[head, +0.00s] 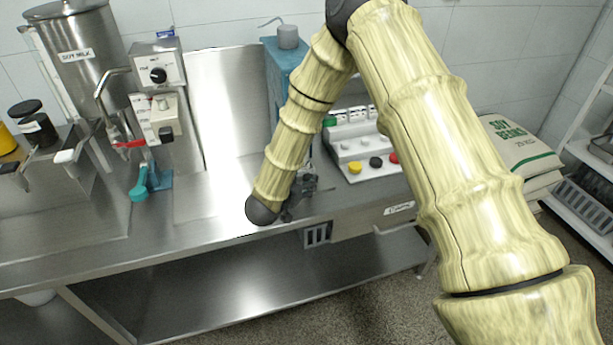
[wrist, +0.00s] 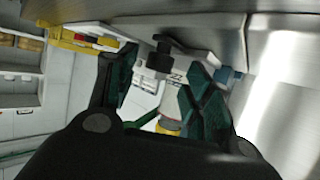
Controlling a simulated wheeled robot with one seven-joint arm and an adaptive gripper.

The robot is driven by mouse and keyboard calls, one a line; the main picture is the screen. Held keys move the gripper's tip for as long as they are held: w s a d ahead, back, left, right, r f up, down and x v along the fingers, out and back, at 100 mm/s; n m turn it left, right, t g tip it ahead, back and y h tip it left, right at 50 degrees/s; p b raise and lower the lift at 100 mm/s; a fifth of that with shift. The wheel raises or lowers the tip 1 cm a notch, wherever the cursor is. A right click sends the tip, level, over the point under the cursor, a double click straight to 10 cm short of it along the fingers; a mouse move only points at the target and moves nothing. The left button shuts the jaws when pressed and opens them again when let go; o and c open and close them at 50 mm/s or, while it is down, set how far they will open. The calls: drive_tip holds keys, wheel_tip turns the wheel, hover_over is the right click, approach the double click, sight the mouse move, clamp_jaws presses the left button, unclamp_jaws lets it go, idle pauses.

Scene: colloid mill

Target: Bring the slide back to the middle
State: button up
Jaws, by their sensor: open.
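My gripper (wrist: 158,92) is open, its green-padded fingers apart in the wrist view. A dark knob-like part (wrist: 160,57) and a pale body with a yellow end (wrist: 168,110) show between and beyond the fingers. I cannot tell whether a finger touches them. In the head view my gripper (head: 302,190) is low over the front of the steel bench, partly behind my arm. A control panel (head: 345,150) with white switches and yellow, black and red buttons stands just right of it. I cannot make out which part is the slide; my arm may hide it.
The steel bench (head: 200,225) has clear room left of my gripper. A blue machine (head: 283,75) stands behind my arm. A tap unit with a knob (head: 158,76) and a soy milk tank (head: 80,55) are at left. Soy bean sacks (head: 520,145) lie right.

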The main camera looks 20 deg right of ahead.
sight(307, 179)
drive_tip(key=shift+p+x, duration=0.3)
drive_tip(key=shift+x, duration=1.25)
drive_tip(key=shift+s, duration=0.1)
clamp_jaws()
